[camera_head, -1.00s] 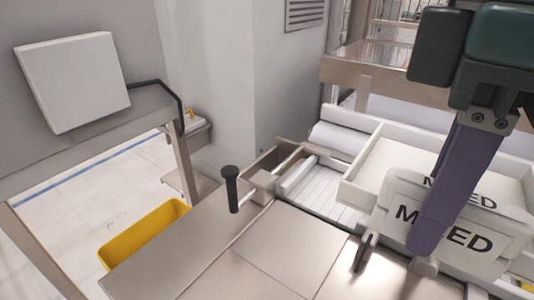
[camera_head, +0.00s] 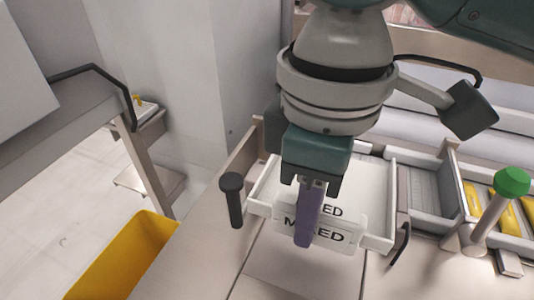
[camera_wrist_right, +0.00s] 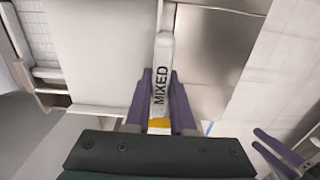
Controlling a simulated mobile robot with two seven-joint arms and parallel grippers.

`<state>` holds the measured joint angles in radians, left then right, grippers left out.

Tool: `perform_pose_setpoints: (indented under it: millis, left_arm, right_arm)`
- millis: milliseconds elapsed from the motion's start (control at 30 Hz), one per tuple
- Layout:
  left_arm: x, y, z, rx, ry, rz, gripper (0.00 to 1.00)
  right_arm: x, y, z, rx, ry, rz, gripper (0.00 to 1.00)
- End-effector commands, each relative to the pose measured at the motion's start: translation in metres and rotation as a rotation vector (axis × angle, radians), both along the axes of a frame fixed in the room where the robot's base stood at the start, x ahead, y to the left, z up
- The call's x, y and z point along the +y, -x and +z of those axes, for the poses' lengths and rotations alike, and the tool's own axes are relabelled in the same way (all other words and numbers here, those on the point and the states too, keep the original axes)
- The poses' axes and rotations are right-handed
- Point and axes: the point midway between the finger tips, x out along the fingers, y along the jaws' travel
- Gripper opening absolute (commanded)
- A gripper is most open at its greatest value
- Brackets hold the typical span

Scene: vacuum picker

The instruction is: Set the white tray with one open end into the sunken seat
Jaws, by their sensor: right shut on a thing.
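The white tray (camera_head: 377,195) has low side walls and a front plate marked MIXED (camera_head: 330,235). It is near the left end of the row of bins, beside the black-knobbed handle. My right gripper (camera_head: 306,240), with purple fingers, is shut on the front plate; the wrist view shows the plate (camera_wrist_right: 161,85) between the fingers. The tray's floor (camera_wrist_right: 105,50) also shows there. The sunken seat is not clearly visible; the tray and my arm cover that area, and I cannot tell whether the tray touches its bottom. My left gripper (camera_wrist_right: 278,150) shows only at the wrist view's lower right, fingers apart.
The black-knobbed handle (camera_head: 232,190) stands close to the tray's left wall. A grey lined bin (camera_head: 425,185) is to its right, then bins with yellow items and a green-knobbed post (camera_head: 510,182). A yellow bin (camera_head: 120,262) is lower left. The steel front counter (camera_head: 300,270) is clear.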

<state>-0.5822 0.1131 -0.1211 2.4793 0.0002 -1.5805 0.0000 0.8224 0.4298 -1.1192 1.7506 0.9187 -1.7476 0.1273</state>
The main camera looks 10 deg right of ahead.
Motion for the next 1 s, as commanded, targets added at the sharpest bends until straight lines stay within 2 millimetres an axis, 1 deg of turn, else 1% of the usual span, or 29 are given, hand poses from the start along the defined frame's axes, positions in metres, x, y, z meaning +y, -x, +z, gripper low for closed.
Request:
perform_pose_setpoints:
  millis: [33, 100, 267, 400, 500, 600, 800, 967, 1000]
  left_arm:
    - [0.0, 0.0, -0.004, 0.0, 0.0, 0.0, 0.5]
    - [0.0, 0.0, -0.005, 0.0, 0.0, 0.0, 0.5]
    - [0.001, 0.0, -0.007, 0.0, -0.002, -0.001, 0.5]
    - [0.002, 0.0, -0.013, -0.001, -0.007, -0.004, 0.5]
    - [0.003, 0.0, -0.015, -0.001, -0.009, -0.006, 0.5]
    - [0.003, 0.0, -0.015, -0.002, -0.011, -0.006, 0.5]
    - [0.003, -0.001, -0.014, -0.003, -0.011, -0.006, 0.5]
    - [0.003, -0.001, -0.015, -0.003, -0.011, -0.006, 0.5]
    - [0.003, -0.001, -0.015, -0.004, -0.011, -0.006, 0.5]
  right_arm:
    - [0.0, 0.0, -0.013, 0.001, 0.002, 0.0, 0.0]
    - [0.0, 0.0, -0.023, 0.001, 0.001, 0.001, 0.0]
    - [0.0, 0.0, -0.036, -0.001, 0.0, 0.0, 0.0]
    - [0.0, 0.0, -0.06, 0.001, 0.002, 0.001, 0.0]
    - [0.0, 0.0, -0.072, -0.001, 0.001, 0.0, 0.0]
    - [0.0, 0.0, -0.076, -0.001, 0.0, 0.001, 0.0]
    - [0.0, 0.0, -0.075, -0.001, 0.0, 0.001, 0.0]
    - [0.0, 0.0, -0.079, -0.001, 0.0, 0.002, 0.0]
    - [0.0, 0.0, -0.079, -0.002, -0.001, 0.002, 0.26]
